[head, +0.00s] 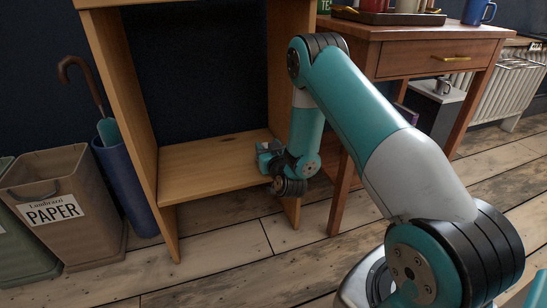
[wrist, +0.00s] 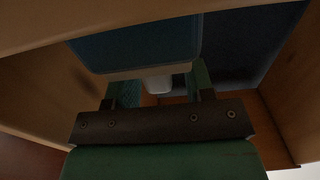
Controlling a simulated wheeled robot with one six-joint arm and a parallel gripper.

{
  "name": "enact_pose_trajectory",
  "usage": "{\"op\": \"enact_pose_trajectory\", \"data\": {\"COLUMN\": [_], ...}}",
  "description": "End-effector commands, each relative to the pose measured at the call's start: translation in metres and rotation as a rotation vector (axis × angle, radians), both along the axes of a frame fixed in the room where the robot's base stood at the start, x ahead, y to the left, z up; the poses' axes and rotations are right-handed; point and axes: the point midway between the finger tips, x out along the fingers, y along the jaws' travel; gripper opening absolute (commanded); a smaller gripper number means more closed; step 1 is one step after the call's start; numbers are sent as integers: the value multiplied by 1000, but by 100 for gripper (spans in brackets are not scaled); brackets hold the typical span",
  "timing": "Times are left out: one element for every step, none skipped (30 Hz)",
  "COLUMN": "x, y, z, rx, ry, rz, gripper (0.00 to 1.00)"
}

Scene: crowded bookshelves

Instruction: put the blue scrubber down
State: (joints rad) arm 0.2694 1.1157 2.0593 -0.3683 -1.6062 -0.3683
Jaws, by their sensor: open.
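The blue scrubber (wrist: 137,42) is at the top of the wrist view, a wide blue body with a pale lower edge. A small white part (wrist: 158,84) shows below that edge, between my fingers. My gripper (wrist: 160,77) is open, with one green finger on each side of the white part. I cannot tell whether the fingers touch it. In the head view my gripper (head: 267,156) is low at the right side of the wooden bookcase, just above its bottom board (head: 205,172). The scrubber cannot be told apart from the gripper there.
The bookcase's right side panel (head: 283,80) stands close to my gripper. The left part of the bottom board is bare. A wooden desk (head: 400,40) stands to the right. A paper bin (head: 75,205) and a blue umbrella stand (head: 125,185) are at the left.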

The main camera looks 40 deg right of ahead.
Motion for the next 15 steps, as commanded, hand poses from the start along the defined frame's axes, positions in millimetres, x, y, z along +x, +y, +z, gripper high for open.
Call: {"op": "enact_pose_trajectory", "data": {"x": [-9,-15,-23,-30,-37,-46,-52,-59,-67,-73,-78,-85,-89,-92,-97], "y": [4,5,8,10,12,14,16,18,20,21,23,25,26,27,28], "z": [0,1,1,2,2,2,3,3,2,2,3,2,2,1,1], "rx": [0,-2,-2,0,0,0,1,2,0,1,2,2,1,1,0], "ry": [5,5,5,6,8,8,6,7,6,6,6,6,5,4,3], "rz": [2,2,5,4,3,4,5,4,3,3,4,4,3,3,3], "gripper": [49,49,49,49,49,49,49,49,49,49,49,49,49,49,49]}}
